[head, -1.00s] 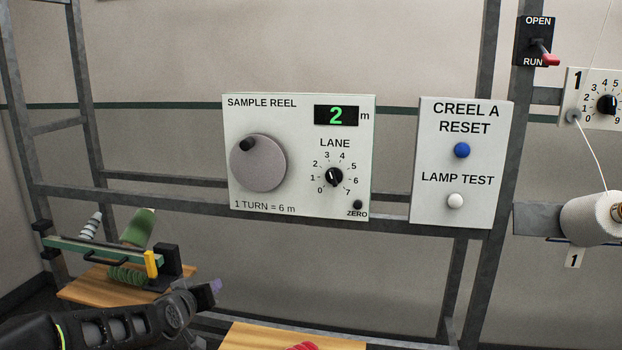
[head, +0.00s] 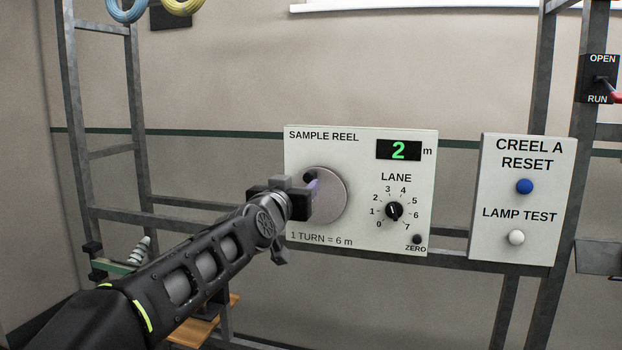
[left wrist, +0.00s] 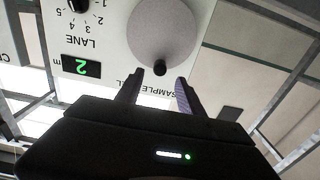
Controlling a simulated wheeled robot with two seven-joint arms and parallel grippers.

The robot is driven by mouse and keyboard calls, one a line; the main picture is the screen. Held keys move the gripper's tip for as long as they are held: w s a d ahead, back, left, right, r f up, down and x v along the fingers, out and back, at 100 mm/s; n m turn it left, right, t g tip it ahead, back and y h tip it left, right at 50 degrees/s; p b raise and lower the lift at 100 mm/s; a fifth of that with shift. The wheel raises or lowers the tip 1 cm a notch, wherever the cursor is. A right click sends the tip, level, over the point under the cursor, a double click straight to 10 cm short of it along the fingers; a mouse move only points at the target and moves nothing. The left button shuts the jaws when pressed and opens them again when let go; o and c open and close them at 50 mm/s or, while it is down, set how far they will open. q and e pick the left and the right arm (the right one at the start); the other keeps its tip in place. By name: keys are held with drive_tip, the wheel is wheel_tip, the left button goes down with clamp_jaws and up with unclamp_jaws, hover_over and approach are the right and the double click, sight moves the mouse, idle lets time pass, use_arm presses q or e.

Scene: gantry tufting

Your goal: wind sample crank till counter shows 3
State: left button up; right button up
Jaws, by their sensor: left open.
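The sample reel panel (head: 360,240) is a white plate with a round grey crank disc (head: 334,203) and a dark crank knob (head: 310,177) near the disc's upper left rim. Its counter (head: 398,150) shows a green 2. My left gripper (head: 312,190) is in front of the disc's left side and hides part of it. In the left wrist view the gripper (left wrist: 157,90) is open, its two fingers pointing at the panel with the crank knob (left wrist: 159,68) between and just beyond their tips. The disc (left wrist: 160,30) also shows there. My right gripper is not in view.
A lane dial (head: 394,211) and a small black zero button (head: 417,239) are on the same panel. The reset panel (head: 520,200) with a blue and a white button stands to the right. Grey metal frame posts (head: 135,110) are at left and right.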

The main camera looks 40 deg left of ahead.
sight(308, 178)
use_arm(q)
drive_tip(key=p+x, duration=0.4)
drive_tip(key=x, duration=0.2)
drive_tip(key=shift+w+r, duration=0.15)
drive_tip(key=shift+w, duration=0.15)
drive_tip(key=shift+w+a, duration=0.25)
drive_tip(key=shift+w, duration=0.3)
clamp_jaws()
idle(0.7)
